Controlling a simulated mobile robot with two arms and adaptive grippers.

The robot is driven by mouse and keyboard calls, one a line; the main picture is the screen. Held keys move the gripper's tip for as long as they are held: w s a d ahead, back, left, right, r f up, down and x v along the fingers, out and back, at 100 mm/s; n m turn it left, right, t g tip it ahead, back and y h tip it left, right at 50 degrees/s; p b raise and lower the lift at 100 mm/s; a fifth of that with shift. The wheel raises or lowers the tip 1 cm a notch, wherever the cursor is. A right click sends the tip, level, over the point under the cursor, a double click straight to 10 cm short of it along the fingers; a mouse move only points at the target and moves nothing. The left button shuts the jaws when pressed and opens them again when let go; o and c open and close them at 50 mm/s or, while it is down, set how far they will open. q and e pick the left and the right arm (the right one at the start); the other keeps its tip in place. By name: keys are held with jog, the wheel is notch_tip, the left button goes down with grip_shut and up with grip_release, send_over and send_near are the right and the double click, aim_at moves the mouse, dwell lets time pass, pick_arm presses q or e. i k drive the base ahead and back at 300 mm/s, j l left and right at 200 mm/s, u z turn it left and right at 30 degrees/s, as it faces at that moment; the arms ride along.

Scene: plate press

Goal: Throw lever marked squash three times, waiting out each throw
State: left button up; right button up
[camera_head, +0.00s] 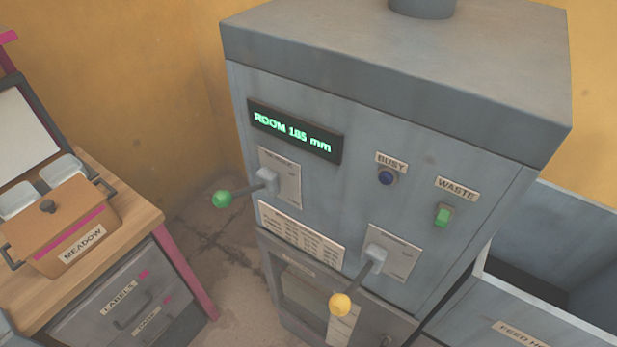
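A grey press cabinet (350,120) stands in the middle of the head view. One lever with a green knob (222,199) sticks out at the left of its front, on a plate whose label is too small to read. A second lever with a yellow knob (340,304) sticks out lower right, on another plate (397,252) with unreadable lettering. I cannot tell which lever is marked squash. The display (295,131) reads "ROOM 185 mm" in green. The BUSY lamp (386,178) is dark blue and looks unlit. Neither gripper is in view.
A green WASTE switch (443,216) sits on the cabinet's right side of the front. A grey feed bin (530,325) stands at the right. A wooden-topped counter (140,207) at the left holds a box marked MEADOW (62,225). Bare floor shows between counter and cabinet.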

aim_at(339, 305)
jog(key=k+l+z, duration=0.15)
jog(key=k+z, duration=0.2)
jog(key=k+l+z, duration=0.3)
jog(key=k, duration=0.25)
